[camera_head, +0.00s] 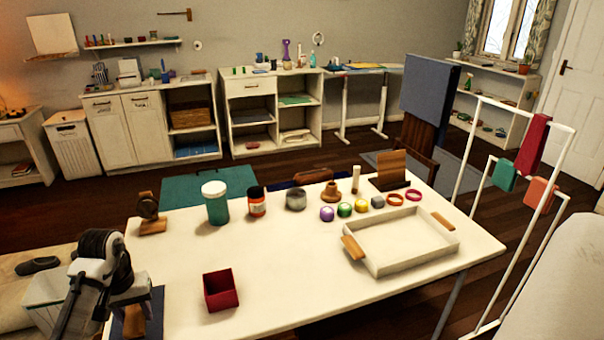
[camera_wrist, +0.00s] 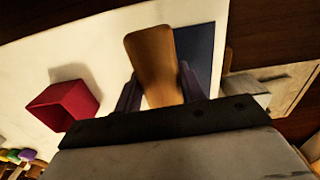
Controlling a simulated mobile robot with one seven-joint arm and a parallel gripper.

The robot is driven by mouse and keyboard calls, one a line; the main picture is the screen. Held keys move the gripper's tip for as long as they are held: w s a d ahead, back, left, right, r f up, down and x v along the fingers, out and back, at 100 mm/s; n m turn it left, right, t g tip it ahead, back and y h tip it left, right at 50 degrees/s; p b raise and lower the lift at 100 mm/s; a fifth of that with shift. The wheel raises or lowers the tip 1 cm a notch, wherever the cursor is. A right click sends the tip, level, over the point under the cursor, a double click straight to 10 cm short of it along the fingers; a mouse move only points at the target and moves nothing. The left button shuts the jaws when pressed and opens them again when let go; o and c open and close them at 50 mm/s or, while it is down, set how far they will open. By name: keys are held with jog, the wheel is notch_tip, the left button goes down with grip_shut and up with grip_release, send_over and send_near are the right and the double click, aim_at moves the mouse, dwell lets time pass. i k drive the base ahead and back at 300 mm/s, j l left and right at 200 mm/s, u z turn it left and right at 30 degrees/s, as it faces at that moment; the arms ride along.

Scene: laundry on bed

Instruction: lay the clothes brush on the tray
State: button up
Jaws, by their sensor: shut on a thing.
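The clothes brush shows as a brown wooden piece (camera_head: 134,320) at the front left of the white table. It also shows upright between the fingers in the wrist view (camera_wrist: 152,62). My gripper (camera_wrist: 160,92) is shut on it, and in the head view my gripper (camera_head: 130,302) points down over a dark blue mat (camera_head: 157,308). I cannot tell whether the brush touches the mat. The brush's lower part is hidden. The tray (camera_head: 405,261) is white with two wooden handles, lies at the table's right side and looks empty.
A red open box (camera_head: 221,290) stands between my gripper and the tray. The table between box and tray is clear.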

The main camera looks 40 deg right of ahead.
aim_at(398, 240)
jog(key=i+u, duration=0.1)
jog(key=u, duration=0.3)
jog(key=l+u, duration=0.15)
jog(key=u, duration=0.2)
jog(key=i+l+u, duration=0.1)
jog(key=u, duration=0.3)
jog(key=l+u, duration=0.15)
jog(key=u, duration=0.25)
jog(key=l+z, duration=0.2)
jog(key=z, duration=0.15)
jog(key=i+l+z, duration=0.1)
jog(key=z, duration=0.25)
jog(key=l+z, duration=0.1)
jog(key=z, duration=0.35)
jog(key=l+z, duration=0.15)
jog(key=z, duration=0.3)
jog(key=i+l+z, duration=0.1)
jog(key=z, duration=0.75)
jog(key=i+l+z, duration=0.1)
jog(key=z, duration=0.35)
